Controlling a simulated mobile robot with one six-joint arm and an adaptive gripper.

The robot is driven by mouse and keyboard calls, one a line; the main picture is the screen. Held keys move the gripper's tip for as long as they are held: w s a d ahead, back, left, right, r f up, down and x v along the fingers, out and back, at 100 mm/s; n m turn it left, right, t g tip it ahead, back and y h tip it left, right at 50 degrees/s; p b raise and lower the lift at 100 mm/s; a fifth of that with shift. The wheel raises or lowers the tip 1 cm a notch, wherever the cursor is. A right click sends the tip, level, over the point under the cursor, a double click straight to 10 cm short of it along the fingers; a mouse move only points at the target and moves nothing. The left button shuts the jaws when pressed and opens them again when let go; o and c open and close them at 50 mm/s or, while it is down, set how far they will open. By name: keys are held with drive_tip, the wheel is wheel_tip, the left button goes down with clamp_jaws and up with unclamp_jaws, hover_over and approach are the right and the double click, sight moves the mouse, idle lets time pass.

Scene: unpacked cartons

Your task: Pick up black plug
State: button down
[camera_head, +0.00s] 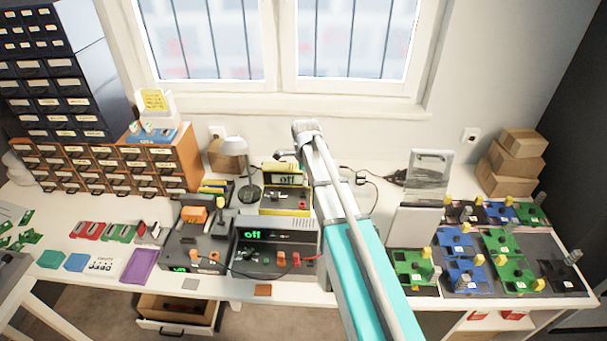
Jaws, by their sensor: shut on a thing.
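My arm reaches up the middle of the picture over the bench, and its end bends to the left below the window. My gripper (285,155) shows only as a small dark shape at that end, above the yellow-framed device. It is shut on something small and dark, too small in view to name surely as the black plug. A black piece with a thin dark cable (397,176) lies on the bench near the back wall, right of my arm and apart from the gripper. I cannot tell whether it is a plug.
A yellow-framed device (287,200) reading "off" and a dark power unit (275,252) stand left of my arm. A desk lamp (240,165) is close by on the left. Grey panels (413,224) and circuit boards (508,272) fill the right. Orange drawers (110,165) stand left.

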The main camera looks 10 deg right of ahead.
drive_tip(key=s+r+p, duration=0.4)
drive_tip(key=s+r, duration=0.1)
drive_tip(key=s, duration=0.5)
drive_tip(key=shift+s, duration=0.15)
idle(0.5)
